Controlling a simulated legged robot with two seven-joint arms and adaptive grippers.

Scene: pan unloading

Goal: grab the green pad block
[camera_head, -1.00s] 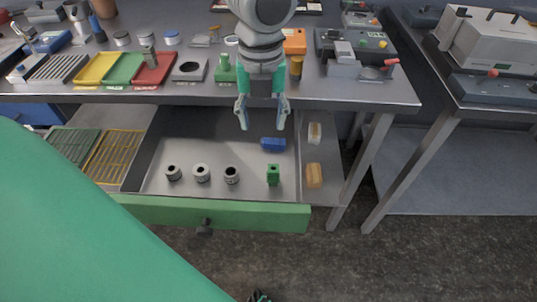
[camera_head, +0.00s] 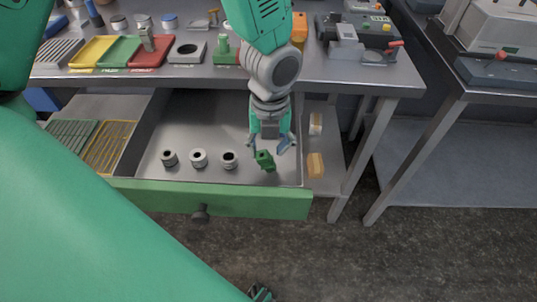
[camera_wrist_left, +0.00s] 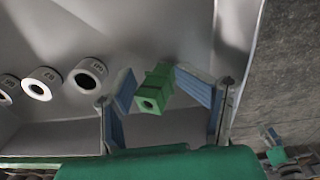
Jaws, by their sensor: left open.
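The green pad block (camera_head: 265,161) is in the open drawer near its front right; it looks turned or tilted. It also shows in the left wrist view (camera_wrist_left: 156,88), with a dark round hole in its near end. My left gripper (camera_head: 270,147) reaches down into the drawer, open. In the left wrist view its blue-padded fingers (camera_wrist_left: 168,105) stand on either side of the block, with a gap visible on both sides. I cannot tell whether a finger touches it.
Several grey ring parts (camera_head: 198,158) stand in a row left of the block. The drawer's green front (camera_head: 240,201) and right wall are close to the gripper. A tan block (camera_head: 315,165) lies right of the drawer. The workbench edge (camera_head: 340,88) is above and behind.

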